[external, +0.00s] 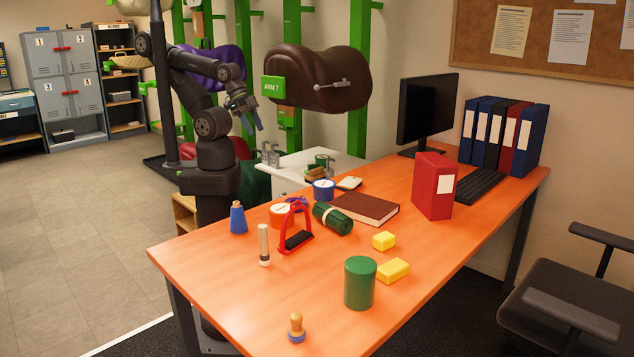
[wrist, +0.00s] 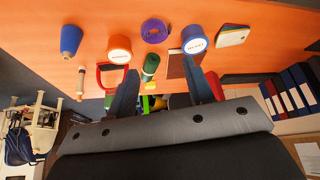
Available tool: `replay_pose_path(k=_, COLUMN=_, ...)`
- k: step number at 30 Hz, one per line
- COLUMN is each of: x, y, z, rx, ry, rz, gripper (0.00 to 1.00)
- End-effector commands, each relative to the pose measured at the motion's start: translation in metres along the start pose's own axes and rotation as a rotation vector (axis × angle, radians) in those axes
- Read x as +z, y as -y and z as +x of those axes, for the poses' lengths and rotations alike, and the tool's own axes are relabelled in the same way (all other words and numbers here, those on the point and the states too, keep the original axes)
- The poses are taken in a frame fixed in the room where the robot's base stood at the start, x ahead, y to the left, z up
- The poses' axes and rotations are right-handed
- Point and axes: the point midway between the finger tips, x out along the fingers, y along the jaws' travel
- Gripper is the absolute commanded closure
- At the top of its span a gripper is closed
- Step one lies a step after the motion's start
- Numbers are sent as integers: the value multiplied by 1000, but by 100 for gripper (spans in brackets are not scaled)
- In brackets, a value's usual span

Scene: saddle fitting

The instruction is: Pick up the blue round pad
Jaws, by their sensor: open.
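The blue round pad (external: 323,190) is a short blue cylinder with a white top label. It rests on the orange table near its far left edge, behind the green roll. It also shows in the wrist view (wrist: 194,42), at upper middle, just beyond the right finger. My gripper (external: 253,118) is raised above and to the left of the table in the external view, well apart from the pad. In the wrist view my gripper (wrist: 165,80) shows two dark fingers spread apart with nothing held between them.
Near the pad are an orange round tin (external: 281,214), a purple coil (wrist: 154,30), a green roll (external: 332,217), a brown book (external: 365,208) and a pale flat item (external: 349,183). A red arch (external: 296,230) and blue cone (external: 238,219) stand closer. The table's front left is fairly clear.

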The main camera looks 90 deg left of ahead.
Motion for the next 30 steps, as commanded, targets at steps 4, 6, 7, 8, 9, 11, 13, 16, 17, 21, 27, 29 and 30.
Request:
replay_pose_path(k=4, x=-40, y=-10, z=-10, rx=24, ry=9, rz=49, gripper=52)
replay_pose_path(k=6, x=-66, y=-18, z=-14, rx=39, ry=13, rz=81, gripper=52)
replay_pose_path(k=7, x=-78, y=-21, z=-16, rx=45, ry=14, rz=95, gripper=52)
replay_pose_path(k=8, x=-89, y=-25, z=-17, rx=52, ry=16, rz=109, gripper=52)
replay_pose_path(k=9, x=-105, y=-31, z=-18, rx=61, ry=18, rz=126, gripper=52)
replay_pose_path(k=11, x=-127, y=-40, z=-19, rx=74, ry=21, rz=155, gripper=52)
replay_pose_path(k=13, x=-153, y=-52, z=-18, rx=90, ry=24, rz=187, gripper=52)
replay_pose_path(k=16, x=-188, y=-72, z=-15, rx=111, ry=30, rz=233, gripper=52)
replay_pose_path(k=17, x=-199, y=-78, z=-13, rx=117, ry=32, rz=247, gripper=52)
replay_pose_path(k=21, x=-245, y=-111, z=-2, rx=147, ry=37, rz=311, gripper=52)
replay_pose_path(k=27, x=-302, y=-166, z=24, rx=190, ry=47, rz=403, gripper=52)
replay_pose_path(k=29, x=-317, y=-185, z=34, rx=204, ry=50, rz=432, gripper=52)
replay_pose_path(k=30, x=-326, y=-198, z=41, rx=212, ry=52, rz=451, gripper=52)
